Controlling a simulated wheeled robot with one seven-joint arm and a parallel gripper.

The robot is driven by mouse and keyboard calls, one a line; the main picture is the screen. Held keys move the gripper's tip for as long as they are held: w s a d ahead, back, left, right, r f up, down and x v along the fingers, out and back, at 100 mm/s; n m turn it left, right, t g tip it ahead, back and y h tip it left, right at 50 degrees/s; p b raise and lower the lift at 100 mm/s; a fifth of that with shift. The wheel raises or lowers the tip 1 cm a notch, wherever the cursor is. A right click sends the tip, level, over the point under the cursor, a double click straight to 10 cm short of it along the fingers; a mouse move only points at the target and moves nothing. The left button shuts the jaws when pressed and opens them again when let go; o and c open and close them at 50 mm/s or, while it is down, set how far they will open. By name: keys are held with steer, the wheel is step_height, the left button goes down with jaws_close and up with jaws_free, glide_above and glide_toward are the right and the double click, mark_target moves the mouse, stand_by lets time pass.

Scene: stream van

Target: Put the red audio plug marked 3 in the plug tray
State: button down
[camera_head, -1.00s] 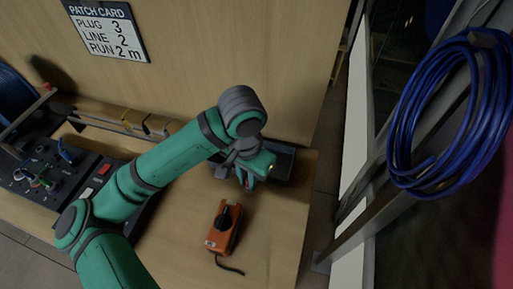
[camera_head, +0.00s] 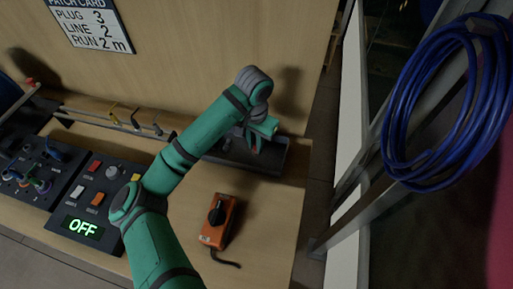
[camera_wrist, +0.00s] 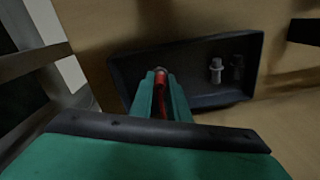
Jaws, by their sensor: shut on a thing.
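My gripper (camera_head: 253,143) is shut on the red audio plug, which shows in the wrist view (camera_wrist: 160,84) between the fingertips. The number on the plug cannot be read. The plug tray is a dark shallow tray (camera_head: 273,168) at the back right of the desk, and it also shows in the wrist view (camera_wrist: 120,66). My gripper is over the tray's left part in the wrist view. Whether the plug touches the tray floor cannot be told. A pale grey plug (camera_wrist: 216,70) stands in the right part of the tray.
An orange box with a black knob (camera_head: 219,220) lies on the desk in front of the tray. A black panel reading OFF (camera_head: 83,227) and a patch panel (camera_head: 30,178) are at left. A blue cable coil (camera_head: 400,120) hangs at right. A patch card (camera_head: 92,25) is on the wall.

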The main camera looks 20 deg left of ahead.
steer(key=shift+w+f, duration=0.4)
steer(key=shift+f, duration=0.05)
steer(key=shift+w+f, duration=0.15)
steer(key=shift+f, duration=0.75)
steer(key=shift+w+f, duration=0.1)
steer(key=shift+f, duration=0.8)
steer(key=shift+f, duration=0.1)
steer(key=c, duration=1.7)
jaws_free()
steer(key=r, duration=1.2)
steer(key=shift+s+r, duration=0.15)
steer(key=shift+s, duration=0.05)
